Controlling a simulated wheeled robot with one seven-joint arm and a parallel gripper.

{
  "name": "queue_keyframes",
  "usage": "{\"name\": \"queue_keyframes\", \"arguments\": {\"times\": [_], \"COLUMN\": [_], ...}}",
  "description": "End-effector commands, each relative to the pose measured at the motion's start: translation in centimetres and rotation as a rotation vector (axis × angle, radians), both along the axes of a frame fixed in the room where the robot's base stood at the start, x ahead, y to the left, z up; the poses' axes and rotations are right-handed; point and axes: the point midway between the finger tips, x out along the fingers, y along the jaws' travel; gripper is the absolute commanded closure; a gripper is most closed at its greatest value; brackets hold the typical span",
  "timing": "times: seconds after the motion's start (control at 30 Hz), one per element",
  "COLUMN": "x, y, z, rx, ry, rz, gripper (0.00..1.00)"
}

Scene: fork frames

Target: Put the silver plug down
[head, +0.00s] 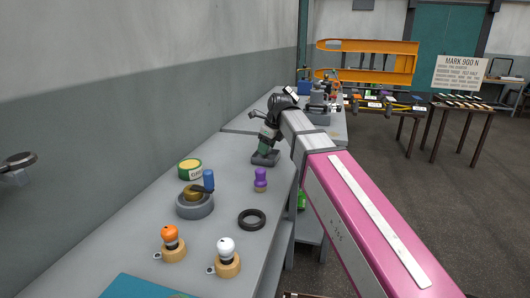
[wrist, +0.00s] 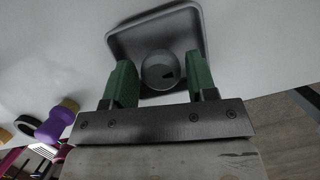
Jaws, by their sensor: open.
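The silver plug (wrist: 160,70) shows in the wrist view as a round grey metal piece in a shallow grey tray (wrist: 127,42). My gripper (wrist: 160,84) is open, with one green finger on each side of the plug. I cannot tell whether either finger touches it. In the head view my gripper (head: 267,140) points down over the tray (head: 264,160) on the bench by the wall. The plug cannot be made out there.
On the grey bench (head: 125,243) stand a purple knob (head: 260,178), a black ring (head: 252,219), a grey ring with a blue handle (head: 195,206), a green-yellow tin (head: 190,169), an orange knob (head: 170,236) and a white knob (head: 226,249). The wall (head: 120,90) borders the left.

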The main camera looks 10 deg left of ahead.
Motion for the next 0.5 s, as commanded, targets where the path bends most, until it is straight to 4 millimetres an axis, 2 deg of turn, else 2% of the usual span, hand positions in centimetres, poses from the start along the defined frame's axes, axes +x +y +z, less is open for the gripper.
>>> {"name": "queue_keyframes", "arguments": {"times": [0.3,0.5], "x": [-0.3,-0.6], "y": [-1.6,-2.3], "z": [5.2,7.7], "rx": [0.001,0.001], "ry": [-0.002,-0.001], "rz": [-0.002,0.000], "gripper": [0.48,0.48]}}
